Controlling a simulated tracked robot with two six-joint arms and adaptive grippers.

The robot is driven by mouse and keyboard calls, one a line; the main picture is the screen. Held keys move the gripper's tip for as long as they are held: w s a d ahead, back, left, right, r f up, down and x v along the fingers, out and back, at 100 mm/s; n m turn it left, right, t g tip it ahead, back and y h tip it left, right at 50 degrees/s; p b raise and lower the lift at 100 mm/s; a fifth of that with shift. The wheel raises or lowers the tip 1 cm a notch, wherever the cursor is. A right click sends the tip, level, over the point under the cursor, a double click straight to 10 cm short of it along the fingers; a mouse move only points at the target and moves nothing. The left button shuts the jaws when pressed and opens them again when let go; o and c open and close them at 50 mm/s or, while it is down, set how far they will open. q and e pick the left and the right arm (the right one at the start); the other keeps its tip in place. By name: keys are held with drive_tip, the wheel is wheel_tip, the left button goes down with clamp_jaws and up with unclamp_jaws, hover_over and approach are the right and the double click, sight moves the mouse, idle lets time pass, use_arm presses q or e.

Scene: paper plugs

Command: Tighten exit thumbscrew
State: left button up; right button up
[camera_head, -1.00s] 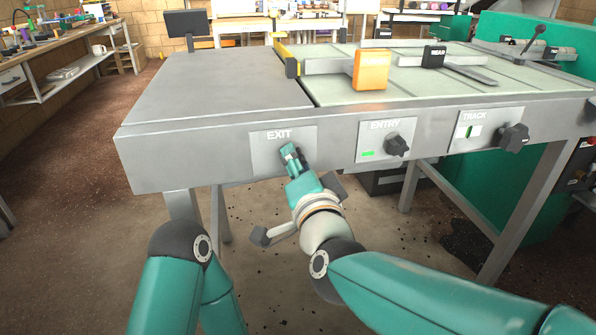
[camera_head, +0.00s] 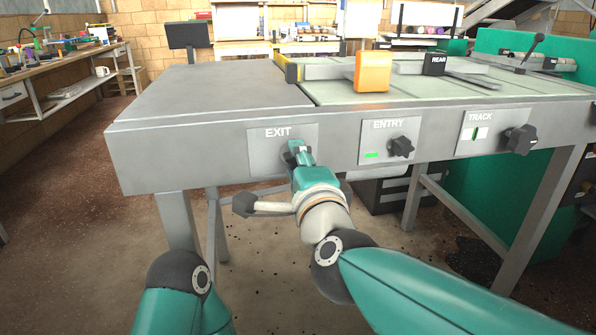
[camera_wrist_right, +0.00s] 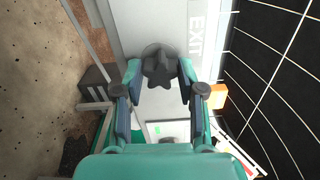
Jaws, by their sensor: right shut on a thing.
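The EXIT plate (camera_head: 263,160) is on the front face of the grey table, at its left part. Its dark lobed thumbscrew (camera_wrist_right: 158,66) shows clearly in the right wrist view, between the fingertips. My right gripper (camera_head: 299,154) is at this thumbscrew and hides most of it in the head view. In the right wrist view the fingers of this gripper (camera_wrist_right: 160,76) sit on either side of the knob, shut on it. Any indicator on the EXIT plate is hidden. My left gripper is not in view; only part of its arm shows at lower left.
To the right are the ENTRY thumbscrew (camera_head: 401,147), with a green strip beside it, and the TRACK thumbscrew (camera_head: 519,139), with a partly green window. An orange block (camera_head: 372,72) stands on the table top (camera_head: 220,85). Floor space in front is open.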

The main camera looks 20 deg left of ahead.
drive_tip(key=m+b, duration=0.2)
drive_tip(key=m, duration=0.3)
drive_tip(key=shift+b, duration=0.35)
drive_tip(key=o, duration=1.1)
drive_tip(key=shift+b+v, duration=0.45)
drive_tip(key=shift+v, duration=1.6)
